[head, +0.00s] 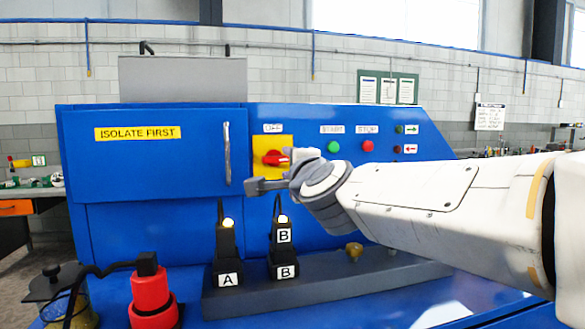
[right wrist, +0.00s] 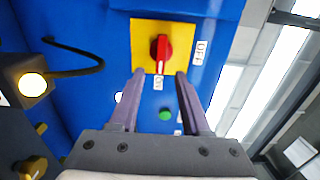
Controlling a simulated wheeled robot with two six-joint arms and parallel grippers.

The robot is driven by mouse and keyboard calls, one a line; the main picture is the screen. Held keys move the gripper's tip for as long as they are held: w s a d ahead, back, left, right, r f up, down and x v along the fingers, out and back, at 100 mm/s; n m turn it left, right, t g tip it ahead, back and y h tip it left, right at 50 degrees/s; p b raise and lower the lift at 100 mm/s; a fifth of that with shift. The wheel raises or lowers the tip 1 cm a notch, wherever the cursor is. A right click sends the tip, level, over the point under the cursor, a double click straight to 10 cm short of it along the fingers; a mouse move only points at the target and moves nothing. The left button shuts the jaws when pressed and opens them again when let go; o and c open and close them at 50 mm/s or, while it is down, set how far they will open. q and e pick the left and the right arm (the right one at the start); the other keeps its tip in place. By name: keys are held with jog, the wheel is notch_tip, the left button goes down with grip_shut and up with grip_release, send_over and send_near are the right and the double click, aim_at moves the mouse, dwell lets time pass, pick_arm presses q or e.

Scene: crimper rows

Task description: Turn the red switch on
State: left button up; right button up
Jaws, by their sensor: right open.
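The red switch (head: 275,158) is a rotary handle on a yellow plate (head: 258,145) on the blue cabinet. The OFF label (head: 272,128) is above it. In the right wrist view, the handle (right wrist: 161,48) has a white mark pointing down toward a small label (right wrist: 158,83) that seems to read ON; OFF is to the right. In the head view the handle lies roughly level. My right gripper (head: 253,186) is open and empty in front of the switch plate. In the right wrist view, its fingers (right wrist: 160,80) sit apart below the handle, not closed on it. My left gripper is out of view.
A green button (head: 333,147) and a red button (head: 366,146) are right of the switch. Black crimpers marked A (head: 228,262) and B (head: 284,255) stand on a grey rail below. A red-and-black object (head: 152,292) stands at the front left. A door handle (head: 227,153) projects left of the switch.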

jog(key=shift+s+d+p, duration=0.2)
jog(key=shift+s+p, duration=0.15)
jog(key=shift+s, duration=0.6)
jog(key=shift+s+d+p, duration=0.15)
jog(key=shift+s+p, duration=0.2)
jog(key=shift+s, duration=0.55)
jog(key=shift+s+d+p, duration=0.2)
jog(key=shift+s+p, duration=0.15)
jog(key=shift+s, duration=0.6)
